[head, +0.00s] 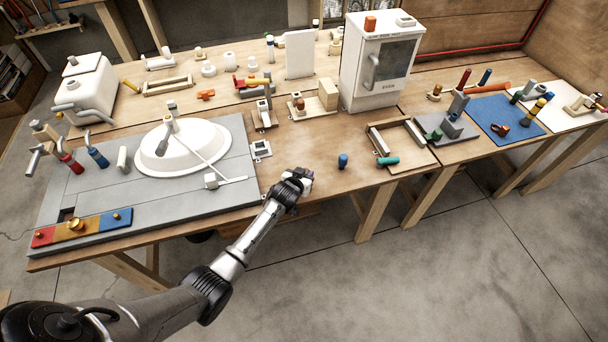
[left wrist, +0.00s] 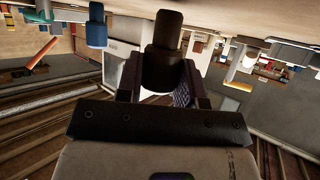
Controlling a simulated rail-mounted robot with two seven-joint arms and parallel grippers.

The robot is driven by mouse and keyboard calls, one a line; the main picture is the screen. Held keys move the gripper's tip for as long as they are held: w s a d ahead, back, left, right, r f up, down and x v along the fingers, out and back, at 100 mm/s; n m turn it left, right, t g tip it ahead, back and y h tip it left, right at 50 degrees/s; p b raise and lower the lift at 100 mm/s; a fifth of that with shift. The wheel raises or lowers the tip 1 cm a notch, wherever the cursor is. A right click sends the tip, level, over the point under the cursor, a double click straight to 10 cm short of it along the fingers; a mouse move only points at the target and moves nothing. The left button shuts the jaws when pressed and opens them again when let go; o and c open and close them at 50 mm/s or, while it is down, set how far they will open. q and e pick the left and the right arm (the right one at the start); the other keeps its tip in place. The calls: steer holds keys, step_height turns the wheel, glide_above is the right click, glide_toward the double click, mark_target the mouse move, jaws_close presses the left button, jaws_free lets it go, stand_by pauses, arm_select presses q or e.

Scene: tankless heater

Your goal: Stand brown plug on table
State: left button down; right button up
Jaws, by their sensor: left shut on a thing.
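The brown plug (left wrist: 163,50) shows in the left wrist view as a dark, stepped cylinder with a narrower end. My left gripper (left wrist: 160,85) is shut on it, with a finger on each side. The wrist view is upside down, with the wooden table along the top, and the plug's narrow end is near that surface. I cannot tell whether they touch. In the head view my left gripper (head: 301,178) is low over the front edge of the wooden table (head: 310,152). The plug is not clearly seen there, hidden by the gripper.
A blue plug (head: 343,161) stands right of my left gripper; it also shows in the left wrist view (left wrist: 96,28). A wooden tray (head: 418,128) with a teal cylinder lies farther right. A grey board with a white basin (head: 182,150) is left. A white heater cabinet (head: 364,85) stands behind.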

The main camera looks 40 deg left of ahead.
arm_select(q)
steer(key=shift+f, duration=0.4)
steer(key=c, duration=0.7)
jaws_free()
steer(key=shift+s+d+r, duration=0.1)
steer(key=shift+s+r, duration=0.2)
steer(key=shift+s, duration=0.15)
steer(key=p+v, duration=0.2)
steer(key=v, duration=1)
steer(key=shift+s+d+r+p, duration=0.15)
steer(key=shift+s+p, duration=0.15)
steer(key=shift+s, duration=0.05)
